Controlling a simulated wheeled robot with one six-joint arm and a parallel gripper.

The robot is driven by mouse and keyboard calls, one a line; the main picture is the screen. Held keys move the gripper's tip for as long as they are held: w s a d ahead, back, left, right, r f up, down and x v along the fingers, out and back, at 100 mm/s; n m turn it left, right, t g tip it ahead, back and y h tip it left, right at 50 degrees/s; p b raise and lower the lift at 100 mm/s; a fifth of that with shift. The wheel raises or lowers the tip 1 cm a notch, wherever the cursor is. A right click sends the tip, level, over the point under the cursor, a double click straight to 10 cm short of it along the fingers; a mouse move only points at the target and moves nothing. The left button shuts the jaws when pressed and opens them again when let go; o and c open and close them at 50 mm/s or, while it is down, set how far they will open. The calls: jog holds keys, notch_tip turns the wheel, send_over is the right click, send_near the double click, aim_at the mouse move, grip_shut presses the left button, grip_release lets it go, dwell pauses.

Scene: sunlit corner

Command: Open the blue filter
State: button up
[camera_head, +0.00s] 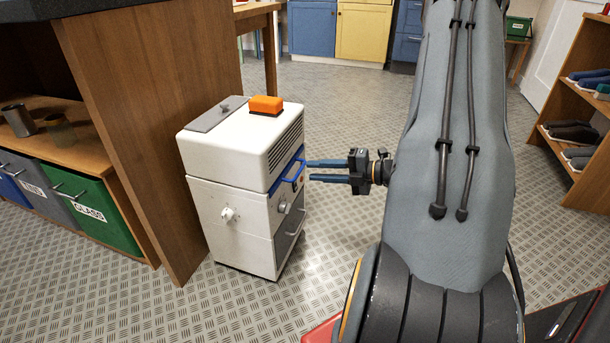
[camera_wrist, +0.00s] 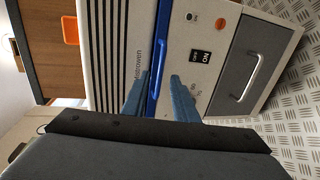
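The blue filter (camera_wrist: 162,40) is a narrow blue strip with a bar handle on the front of a white machine (camera_head: 240,150). In the head view its blue handle (camera_head: 289,178) shows on the machine's right-hand face, below the vents. My gripper (camera_head: 309,170) is open, its two blue fingers level and pointing at the handle from the right. In the wrist view the handle runs between the two fingertips (camera_wrist: 160,76), with a gap visible at the fingers. I cannot tell whether either finger touches it.
A grey drawer with a pale handle (camera_wrist: 246,78) sits below the filter. An orange block (camera_head: 266,104) lies on the machine's top. A wooden counter panel (camera_head: 160,110) stands close on the left; a shoe shelf (camera_head: 572,155) is at right. The metal floor between is clear.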

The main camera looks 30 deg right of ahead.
aim_at(301, 170)
jog(key=shift+b+x, duration=0.65)
jog(key=shift+x, duration=1.4)
grip_shut()
